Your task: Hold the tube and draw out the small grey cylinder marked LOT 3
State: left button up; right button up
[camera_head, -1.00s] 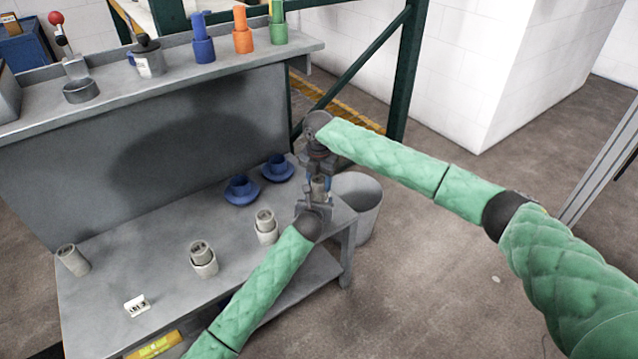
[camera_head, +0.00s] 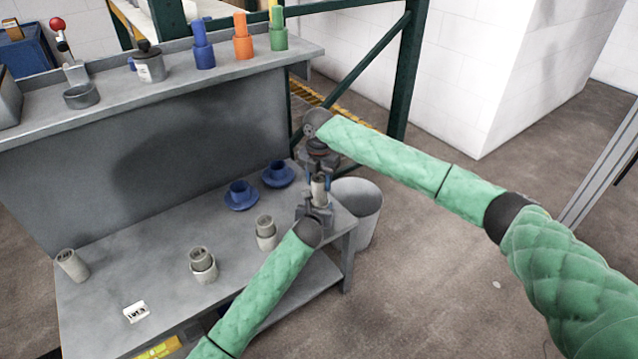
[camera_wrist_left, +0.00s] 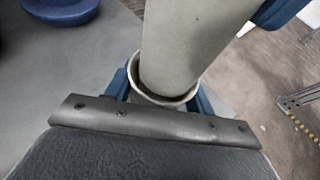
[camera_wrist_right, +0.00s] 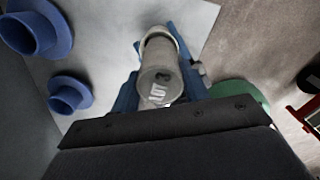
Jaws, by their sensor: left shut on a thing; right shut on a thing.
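My left gripper (camera_head: 314,208) is shut on the pale grey tube at the table's right end. The tube's rim (camera_wrist_left: 165,98) shows between its blue fingers in the left wrist view. My right gripper (camera_head: 319,178) is above it, shut on the small grey cylinder (camera_head: 319,190). The cylinder's end face (camera_wrist_right: 158,85) bears dark print reading LOT in the right wrist view; the numeral is unclear. A long stretch of the cylinder (camera_wrist_left: 190,45) stands above the tube, slightly tilted, with its lower end at or inside the rim; how deep is hidden.
Two other tubes with cylinders (camera_head: 203,265) (camera_head: 266,235) stand on the table. Another grey piece (camera_head: 72,265) and a small printed card (camera_head: 136,312) are at left. A grey bin (camera_head: 358,208) stands beside the table's right end.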

jog(key=shift+r, duration=0.3)
jog(key=shift+r, duration=0.1)
jog(key=shift+r, duration=1.4)
jog(key=shift+r, duration=1.5)
pick_arm(q)
jog(key=o, duration=1.1)
jog(key=shift+c, duration=0.2)
jog(key=shift+s, duration=0.1)
